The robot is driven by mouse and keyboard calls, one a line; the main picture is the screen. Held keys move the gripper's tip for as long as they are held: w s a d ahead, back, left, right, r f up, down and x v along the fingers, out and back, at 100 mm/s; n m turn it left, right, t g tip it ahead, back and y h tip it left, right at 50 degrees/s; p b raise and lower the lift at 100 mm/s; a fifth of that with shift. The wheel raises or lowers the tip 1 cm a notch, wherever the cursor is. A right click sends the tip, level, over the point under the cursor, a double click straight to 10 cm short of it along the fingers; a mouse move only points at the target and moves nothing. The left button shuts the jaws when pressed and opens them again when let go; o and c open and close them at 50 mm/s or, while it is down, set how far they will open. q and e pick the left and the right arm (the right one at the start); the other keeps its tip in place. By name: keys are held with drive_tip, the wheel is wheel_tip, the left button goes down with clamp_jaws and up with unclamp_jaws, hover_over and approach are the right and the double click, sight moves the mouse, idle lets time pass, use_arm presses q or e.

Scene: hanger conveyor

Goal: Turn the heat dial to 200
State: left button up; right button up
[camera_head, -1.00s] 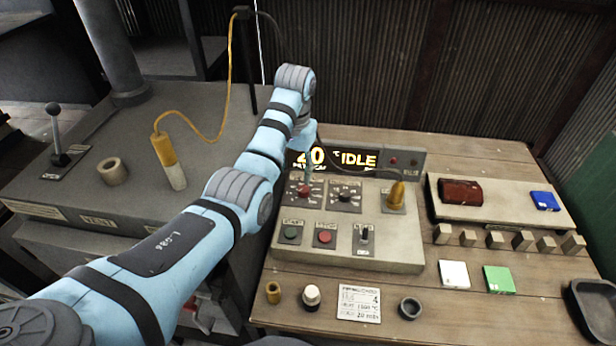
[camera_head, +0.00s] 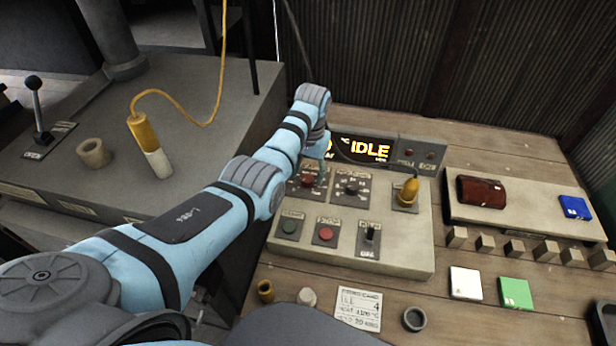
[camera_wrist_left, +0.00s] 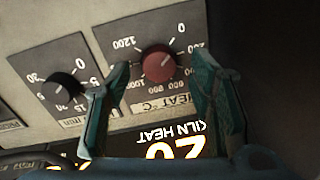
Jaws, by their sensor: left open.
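The red heat dial (camera_head: 308,181) is on the sloped control panel (camera_head: 400,245), partly covered by my left arm in the head view. In the left wrist view the dial (camera_wrist_left: 158,62) is a round red knob on a plate marked HEAT °C, with a scale running from 0 up to 1200. Its pointer is too unclear to read. My left gripper (camera_wrist_left: 161,72) is open, with one finger on each side of the dial; I cannot tell whether either touches it. The kiln display (camera_head: 362,149) reads IDLE, and the wrist view shows its 20 upside down. My right gripper is not in view.
A black dial (camera_head: 352,188) sits close beside the heat dial. Below are a green button (camera_head: 289,227), a red button (camera_head: 326,233) and a toggle switch (camera_head: 370,235).

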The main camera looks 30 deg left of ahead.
use_arm(q)
drive_tip(key=shift+f, duration=0.85)
drive_tip(key=shift+s+r, duration=0.1)
drive_tip(key=shift+s, duration=0.05)
drive_tip(key=shift+c, duration=0.7)
drive_tip(key=c, duration=1)
